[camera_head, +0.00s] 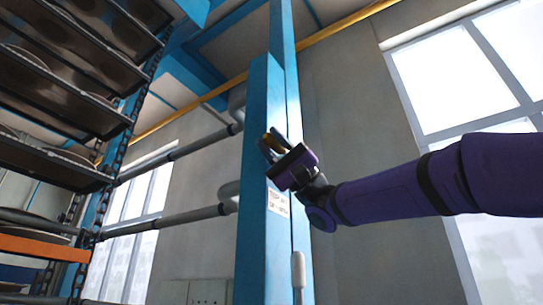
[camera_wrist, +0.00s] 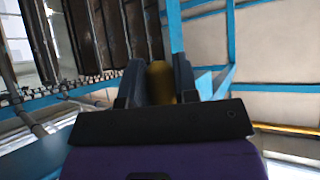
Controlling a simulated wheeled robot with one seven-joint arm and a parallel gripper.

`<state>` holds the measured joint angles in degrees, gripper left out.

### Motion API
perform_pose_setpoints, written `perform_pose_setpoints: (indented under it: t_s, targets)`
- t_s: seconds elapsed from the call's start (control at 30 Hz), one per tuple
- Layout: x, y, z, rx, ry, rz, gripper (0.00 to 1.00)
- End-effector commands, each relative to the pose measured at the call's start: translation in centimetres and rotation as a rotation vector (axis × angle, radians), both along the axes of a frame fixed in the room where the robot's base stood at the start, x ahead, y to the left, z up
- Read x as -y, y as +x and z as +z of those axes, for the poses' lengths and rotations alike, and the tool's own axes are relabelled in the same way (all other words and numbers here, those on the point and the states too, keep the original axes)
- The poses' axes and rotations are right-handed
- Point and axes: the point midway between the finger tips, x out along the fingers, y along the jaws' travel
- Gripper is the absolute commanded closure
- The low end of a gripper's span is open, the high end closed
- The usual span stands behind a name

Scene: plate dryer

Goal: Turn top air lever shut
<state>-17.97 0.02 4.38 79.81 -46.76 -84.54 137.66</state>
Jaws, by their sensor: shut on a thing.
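My gripper (camera_head: 272,142) is at the end of my purple arm, against the right face of the blue post (camera_head: 260,190) in the head view. Its dark fingers are shut on a yellow-brown lever (camera_head: 279,136). In the wrist view, the lever (camera_wrist: 161,82) shows between the two fingers of my gripper (camera_wrist: 158,80). Most of the lever and its mount are hidden by the fingers. I cannot tell from these views how far it is turned. A second lever with a pale grey handle (camera_head: 298,270) stands upright lower on the post.
Grey pipes (camera_head: 185,218) run from the post to the left. A dark rack with several shelves (camera_head: 60,165) and hanging chains fills the left side. A white label (camera_head: 278,203) is on the post below my gripper. A yellow pipe (camera_head: 335,28) crosses above.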

Motion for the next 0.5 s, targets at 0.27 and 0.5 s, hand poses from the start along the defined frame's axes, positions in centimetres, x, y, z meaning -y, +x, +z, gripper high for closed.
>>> perform_pose_setpoints:
  t_s: [0.27, 0.5]
  targets:
    - [-0.04, 0.01, -0.05, 0.000, -0.001, 0.000, 0.61]
    - [-0.01, 0.01, -0.04, 0.000, 0.000, 0.000, 0.61]
